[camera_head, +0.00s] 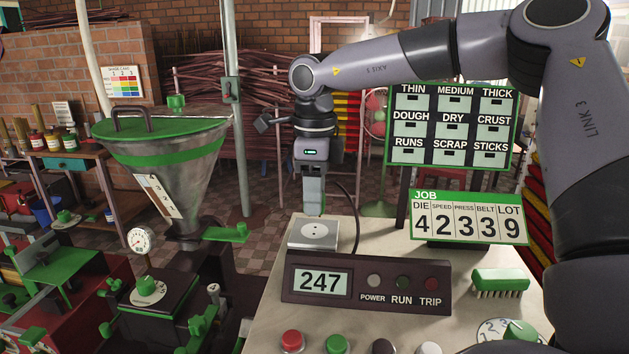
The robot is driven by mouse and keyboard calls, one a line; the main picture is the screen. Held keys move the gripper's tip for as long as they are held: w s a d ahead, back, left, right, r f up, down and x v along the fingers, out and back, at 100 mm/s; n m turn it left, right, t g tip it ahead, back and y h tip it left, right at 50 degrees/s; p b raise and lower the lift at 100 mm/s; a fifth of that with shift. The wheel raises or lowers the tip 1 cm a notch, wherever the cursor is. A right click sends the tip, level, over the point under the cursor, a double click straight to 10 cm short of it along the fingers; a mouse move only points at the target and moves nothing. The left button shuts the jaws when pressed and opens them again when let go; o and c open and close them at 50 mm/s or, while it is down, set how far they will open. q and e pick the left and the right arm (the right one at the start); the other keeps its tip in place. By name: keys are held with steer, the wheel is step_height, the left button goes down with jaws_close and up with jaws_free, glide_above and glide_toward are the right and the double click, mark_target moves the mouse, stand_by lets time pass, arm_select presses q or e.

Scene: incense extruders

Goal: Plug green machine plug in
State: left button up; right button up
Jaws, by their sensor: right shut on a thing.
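My right gripper (312,212) comes down from above and is shut at the back left of the bench. Its grey fingertips point down, directly over the pale socket plate (327,243) with a small round outlet. A dark cable (356,215) curves from beside the gripper down to the bench behind the display box. The plug itself is mostly hidden by the fingers, and its colour cannot be made out. I cannot tell whether it touches the outlet. The green machine with a metal hopper (187,180) stands to the left. My left gripper is not in view.
A display box (365,291) reading 247 stands in front of the socket plate. Several buttons line the bench's front. A JOB board (468,217), a label board (449,125) and a green brush (500,281) are to the right.

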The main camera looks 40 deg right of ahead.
steer(key=shift+f, duration=1.5)
steer(key=shift+b, duration=0.5)
stand_by(1.0)
steer(key=shift+f+b, duration=0.6)
steer(key=shift+f, duration=0.05)
steer(key=o, duration=1.1)
steer(key=shift+c, duration=0.2)
steer(key=shift+r, duration=0.1)
step_height(320, 180, up, 7)
steer(key=shift+r, duration=0.1)
